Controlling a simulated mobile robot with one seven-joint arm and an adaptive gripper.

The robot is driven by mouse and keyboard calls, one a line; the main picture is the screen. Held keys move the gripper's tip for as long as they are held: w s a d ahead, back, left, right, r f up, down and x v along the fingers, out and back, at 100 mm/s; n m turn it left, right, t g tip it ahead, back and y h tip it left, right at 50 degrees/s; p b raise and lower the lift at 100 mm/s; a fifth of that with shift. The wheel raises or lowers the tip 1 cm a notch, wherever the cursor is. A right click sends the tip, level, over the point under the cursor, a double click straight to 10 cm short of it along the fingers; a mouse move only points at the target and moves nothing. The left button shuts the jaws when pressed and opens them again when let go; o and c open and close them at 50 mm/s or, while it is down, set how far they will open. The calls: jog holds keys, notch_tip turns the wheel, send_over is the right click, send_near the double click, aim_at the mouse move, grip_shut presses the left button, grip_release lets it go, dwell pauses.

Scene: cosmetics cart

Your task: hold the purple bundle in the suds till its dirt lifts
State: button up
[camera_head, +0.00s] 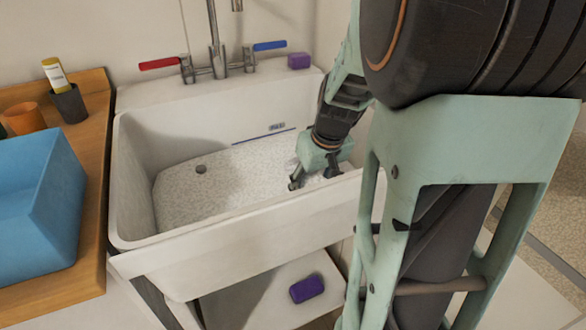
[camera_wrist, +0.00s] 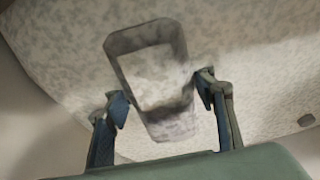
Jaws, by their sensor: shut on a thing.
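My gripper (camera_head: 314,176) reaches down into the right end of the white sink (camera_head: 235,228), with its fingertips at the speckled white suds (camera_head: 215,190). In the wrist view my gripper (camera_wrist: 163,98) has its two fingers on either side of a pale grey, rounded rectangular thing (camera_wrist: 176,127) and is shut on it. Its speckled look blends with the suds, and no purple shows on it. I cannot tell whether it is the bundle. The head view shows a purple block (camera_head: 299,61) on the sink's back right ledge and another purple block (camera_head: 306,288) on the shelf below.
A tap with red (camera_head: 160,63) and blue (camera_head: 270,45) levers stands behind the sink. A wooden counter (camera_head: 92,165) at left holds a blue bin (camera_head: 62,215), an orange cup (camera_head: 25,118) and a dark cup (camera_head: 70,105) with a yellow-capped tube. The sink's left part is clear.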

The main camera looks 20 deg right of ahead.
aim_at(313, 175)
jog(key=shift+s+a+f, duration=0.1)
jog(key=shift+s+f, duration=0.15)
jog(key=shift+s, duration=0.1)
dwell(3.7)
jog(key=shift+d+b, duration=0.3)
dwell(0.3)
notch_tip(313, 175, up, 3)
jog(key=shift+d+f+p, duration=0.15)
jog(key=shift+f+p, duration=0.05)
jog(key=shift+p, duration=0.85)
notch_tip(313, 175, up, 3)
jog(key=shift+p, duration=1)
notch_tip(313, 175, up, 5)
jog(key=p, duration=0.3)
jog(key=shift+w+f, duration=0.15)
jog(key=shift+f, duration=0.05)
notch_tip(313, 175, up, 13)
jog(key=p, duration=1)
jog(key=shift+r+p, duration=0.15)
jog(key=shift+p, duration=0.15)
